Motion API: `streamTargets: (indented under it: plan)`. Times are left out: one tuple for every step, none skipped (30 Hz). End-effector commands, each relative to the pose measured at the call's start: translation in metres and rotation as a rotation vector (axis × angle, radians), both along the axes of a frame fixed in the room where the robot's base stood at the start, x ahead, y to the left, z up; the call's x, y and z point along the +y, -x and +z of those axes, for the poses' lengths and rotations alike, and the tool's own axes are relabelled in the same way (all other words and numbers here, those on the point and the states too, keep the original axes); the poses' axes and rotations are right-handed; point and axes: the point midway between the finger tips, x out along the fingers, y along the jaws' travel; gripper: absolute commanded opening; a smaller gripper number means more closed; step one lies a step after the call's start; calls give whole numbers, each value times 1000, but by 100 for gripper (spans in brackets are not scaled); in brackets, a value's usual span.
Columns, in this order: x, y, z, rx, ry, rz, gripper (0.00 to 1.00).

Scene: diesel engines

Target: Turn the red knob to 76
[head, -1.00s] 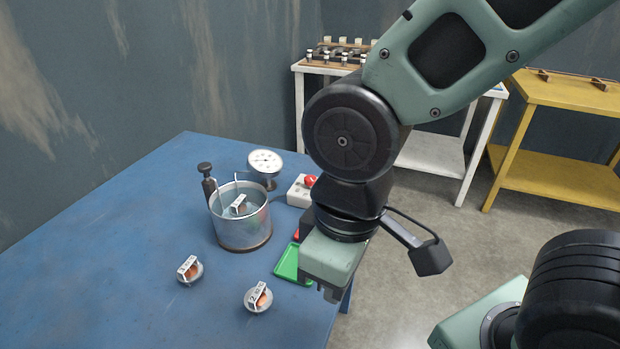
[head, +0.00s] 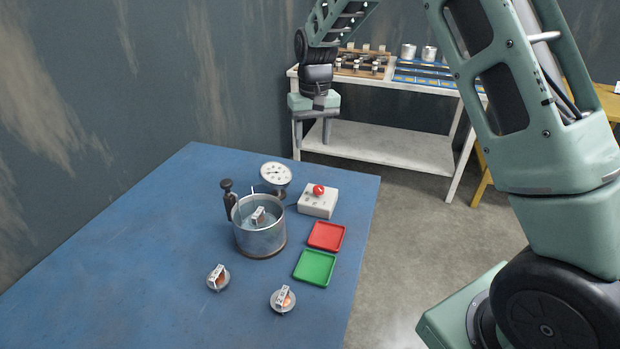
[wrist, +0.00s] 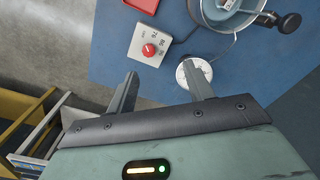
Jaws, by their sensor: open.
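The red knob (head: 319,190) sits on top of a white control box (head: 316,207) near the right edge of the blue table. In the wrist view the red knob (wrist: 149,50) is at the upper middle, on the white box (wrist: 139,40) with small dark markings around it, too small to read surely. A cable runs from the box. My gripper (head: 312,140) is open and empty, above and beyond the far edge of the blue table. In the wrist view its two fingers (wrist: 162,88) are spread apart, and the knob lies past their tips, untouched.
A round dial gauge (head: 276,174) stands left of the box, beside a metal pot (head: 260,238) with a dark-handled part. Red (head: 327,236) and green (head: 315,268) trays lie in front of the box. A white bench (head: 380,150) stands behind; two small pieces lie nearer.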

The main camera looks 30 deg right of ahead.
Motion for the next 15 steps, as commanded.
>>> streamTargets:
  plan:
    - [-17, -10, 0, 3, 14, -29, 52]
    - [-24, -14, 0, 3, 20, -40, 52]
    - [-32, -18, -2, 3, 27, -53, 52]
    - [-36, -20, -2, 2, 30, -59, 52]
    - [-38, -22, -3, 3, 33, -63, 52]
    - [-40, -23, -5, 4, 35, -66, 52]
    - [-41, -23, -7, 4, 36, -67, 52]
    - [-41, -23, -10, 5, 36, -67, 52]
    - [-41, -23, -13, 5, 36, -67, 52]
    - [-41, -23, -17, 5, 35, -67, 52]
    - [-41, -23, -21, 5, 35, -67, 52]
    - [-41, -22, -28, 7, 35, -67, 52]
    - [-40, -22, -33, 6, 35, -67, 52]
    - [-40, -22, -39, 8, 35, -67, 52]
    - [-40, -22, -48, 8, 35, -67, 52]
